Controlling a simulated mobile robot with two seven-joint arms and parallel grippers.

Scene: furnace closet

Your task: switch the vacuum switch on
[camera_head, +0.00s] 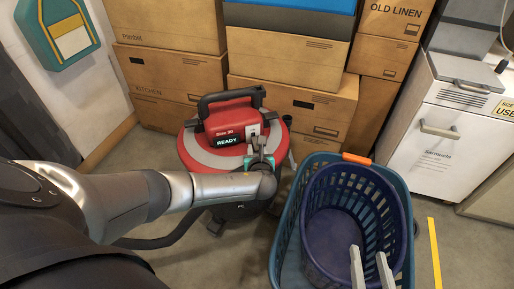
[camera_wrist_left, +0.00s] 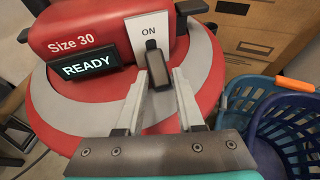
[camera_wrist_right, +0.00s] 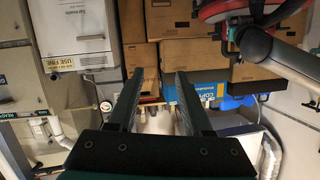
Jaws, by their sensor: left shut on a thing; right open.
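The red and grey canister vacuum (camera_head: 195,150) stands on the floor in front of the boxes, labelled "Size 30". Its display (camera_wrist_left: 87,66) reads "READY". The vacuum switch (camera_wrist_left: 154,66) is a dark lever on a white plate (camera_wrist_left: 150,28) marked "ON" at the top. The lever sticks out below that label towards my left gripper. My left gripper (camera_head: 259,152) is shut on the lever, with one fingertip on either side of it in the left wrist view. My right gripper (camera_head: 369,254) is open and empty above the baskets.
A purple basket (camera_head: 398,212) sits in a teal basket (camera_head: 284,232) right of the vacuum. Cardboard boxes (camera_head: 165,70) are stacked behind it. A white cabinet (camera_head: 440,128) stands at the right. A dark hose (camera_head: 160,240) runs along the floor at the left.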

